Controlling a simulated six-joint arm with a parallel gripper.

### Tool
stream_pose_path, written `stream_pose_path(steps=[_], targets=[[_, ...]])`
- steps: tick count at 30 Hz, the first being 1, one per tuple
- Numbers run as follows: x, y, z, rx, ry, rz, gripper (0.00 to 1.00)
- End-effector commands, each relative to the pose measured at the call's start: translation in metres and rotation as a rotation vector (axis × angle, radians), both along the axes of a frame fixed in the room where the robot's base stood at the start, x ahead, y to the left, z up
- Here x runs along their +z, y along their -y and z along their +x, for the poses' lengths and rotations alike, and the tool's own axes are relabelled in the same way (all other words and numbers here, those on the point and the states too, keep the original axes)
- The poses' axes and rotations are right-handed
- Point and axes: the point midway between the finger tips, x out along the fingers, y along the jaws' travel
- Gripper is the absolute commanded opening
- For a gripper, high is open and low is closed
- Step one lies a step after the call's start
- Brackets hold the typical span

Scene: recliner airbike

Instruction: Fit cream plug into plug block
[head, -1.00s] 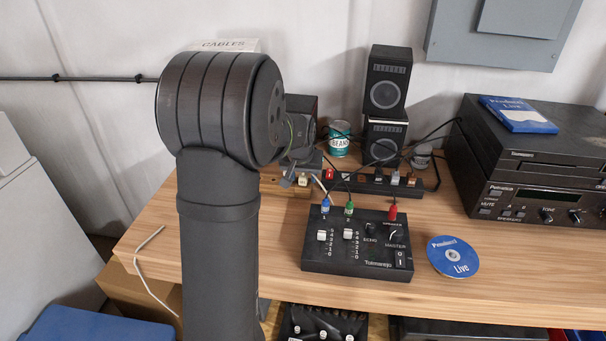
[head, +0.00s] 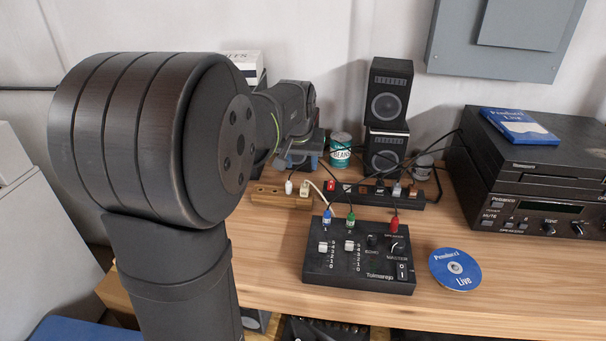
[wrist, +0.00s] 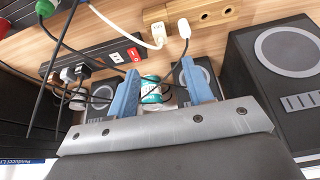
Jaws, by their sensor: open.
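The plug block (head: 268,195) looks like a wooden strip with holes at the back of the bench; its bare part shows in the wrist view (wrist: 215,13). The cream plug (head: 304,187), with a pale cable, stands at the block's right end in the head view. In the wrist view the cream plug (wrist: 157,36) is at the block's left end; I cannot tell if it is seated. A white plug (head: 289,187) is beside it. My gripper (wrist: 163,85) is open, with blue fingers apart, and none of these plugs is between them. In the head view my gripper (head: 300,155) is behind the block.
A black power strip (head: 352,194) with a red switch and several plugs lies right of the block. Black cables cross near my fingers. Speakers (head: 388,92) and a bean can (head: 340,150) stand behind. A mixer (head: 360,262) is in front; bench right of it holds a disc (head: 455,268).

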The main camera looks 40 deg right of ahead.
Motion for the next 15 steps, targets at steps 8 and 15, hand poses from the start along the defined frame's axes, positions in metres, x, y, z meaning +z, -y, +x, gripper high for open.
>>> stream_pose_path(steps=[8, 15], targets=[[0.036, -0.010, -0.010, 0.000, 0.001, -0.001, 0.47], [0.040, -0.012, -0.012, 0.000, 0.000, 0.000, 0.47]])
